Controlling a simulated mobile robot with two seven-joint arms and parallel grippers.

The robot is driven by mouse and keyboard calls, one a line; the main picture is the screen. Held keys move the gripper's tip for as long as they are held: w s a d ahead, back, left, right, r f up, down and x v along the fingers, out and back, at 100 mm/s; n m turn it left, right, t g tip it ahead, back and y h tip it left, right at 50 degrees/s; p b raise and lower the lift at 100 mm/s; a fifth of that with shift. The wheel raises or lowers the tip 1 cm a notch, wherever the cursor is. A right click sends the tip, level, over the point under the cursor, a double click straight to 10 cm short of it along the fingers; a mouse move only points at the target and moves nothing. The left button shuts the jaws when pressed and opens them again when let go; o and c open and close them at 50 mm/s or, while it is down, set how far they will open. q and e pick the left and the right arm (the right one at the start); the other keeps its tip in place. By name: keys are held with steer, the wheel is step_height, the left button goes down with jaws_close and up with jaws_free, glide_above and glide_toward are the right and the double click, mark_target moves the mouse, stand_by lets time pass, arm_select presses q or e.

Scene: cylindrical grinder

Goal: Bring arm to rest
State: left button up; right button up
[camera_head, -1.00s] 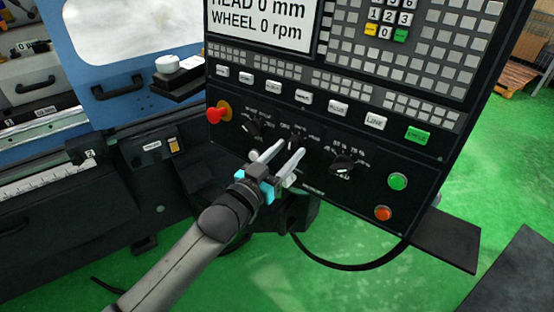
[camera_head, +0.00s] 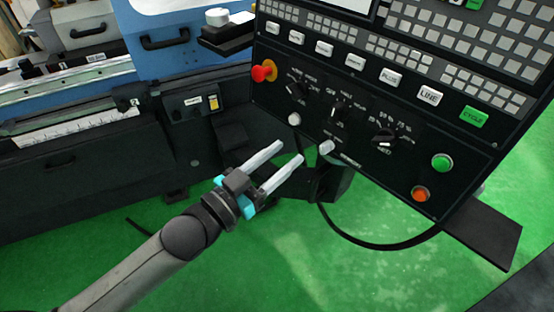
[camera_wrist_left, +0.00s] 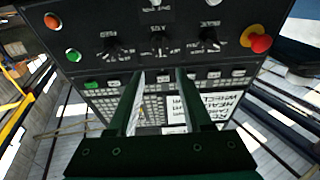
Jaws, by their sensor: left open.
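My left arm comes in from the lower left in the head view. Its left gripper (camera_head: 282,160) is open and empty, with two parallel pale fingers pointing up and right. It is in front of and below the lower left part of the black control panel (camera_head: 440,158), apart from its knobs as far as I can tell. In the left wrist view the open fingers (camera_wrist_left: 158,78) stand apart, with the panel's keys and screen seen between and beyond them. My right gripper is not in view.
The panel carries a red emergency knob (camera_head: 263,72), rotary knobs, a green button (camera_head: 441,162) and an orange button (camera_head: 420,194). A black cable (camera_head: 370,246) hangs below. A dark shelf (camera_head: 485,235) juts out at the right. Green floor is open below the panel.

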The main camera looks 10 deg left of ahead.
arm_select(q)
steer(key=shift+s+a, duration=0.2)
steer(key=shift+s, duration=0.2)
